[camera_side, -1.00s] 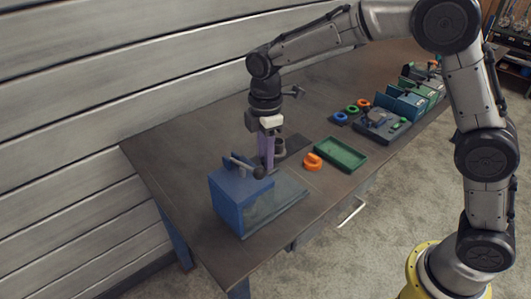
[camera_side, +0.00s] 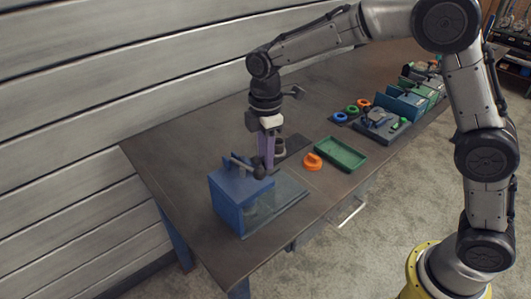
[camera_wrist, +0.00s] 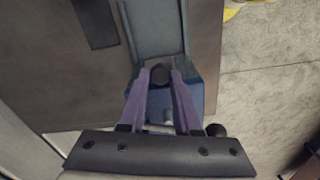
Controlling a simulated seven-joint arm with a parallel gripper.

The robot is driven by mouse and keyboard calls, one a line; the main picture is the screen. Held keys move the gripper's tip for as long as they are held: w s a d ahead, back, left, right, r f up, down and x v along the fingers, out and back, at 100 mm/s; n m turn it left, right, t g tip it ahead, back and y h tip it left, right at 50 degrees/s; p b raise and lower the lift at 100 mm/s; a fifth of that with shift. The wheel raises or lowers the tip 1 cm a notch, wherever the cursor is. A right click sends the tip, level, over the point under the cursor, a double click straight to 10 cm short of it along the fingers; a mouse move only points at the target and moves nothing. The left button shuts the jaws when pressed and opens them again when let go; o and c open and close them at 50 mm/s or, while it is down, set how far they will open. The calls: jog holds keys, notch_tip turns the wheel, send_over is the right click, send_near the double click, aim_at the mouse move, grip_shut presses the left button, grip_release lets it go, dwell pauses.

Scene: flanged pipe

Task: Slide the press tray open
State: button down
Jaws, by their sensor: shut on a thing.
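The press is a blue box-like housing (camera_side: 228,200) at the near left of the bench in the side view. It also shows below my fingertips in the wrist view (camera_wrist: 208,88). A grey-blue bed with raised edges (camera_side: 288,203) runs out from it to the right, and its channel (camera_wrist: 155,30) looks empty in the wrist view. A lever with a black ball (camera_side: 260,173) crosses the press top. My gripper (camera_wrist: 160,74), with purple fingers, points down at the press (camera_side: 267,164). It is shut on a dark round knob (camera_wrist: 160,75) at the press mouth. The tray itself is mostly hidden.
The lever's black ball (camera_wrist: 216,130) is close beside my right finger in the wrist view. A green tray (camera_side: 341,154) and an orange piece (camera_side: 312,161) lie to the right of the press. Coloured rings and fixtures stand farther back. The plank wall borders the bench.

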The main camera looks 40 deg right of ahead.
dwell(0.4)
jog(key=d, duration=1.1)
jog(key=shift+r, duration=0.1)
jog(key=c, duration=0.6)
grip_release()
notch_tip(320, 180, up, 14)
jog(key=shift+f, duration=0.1)
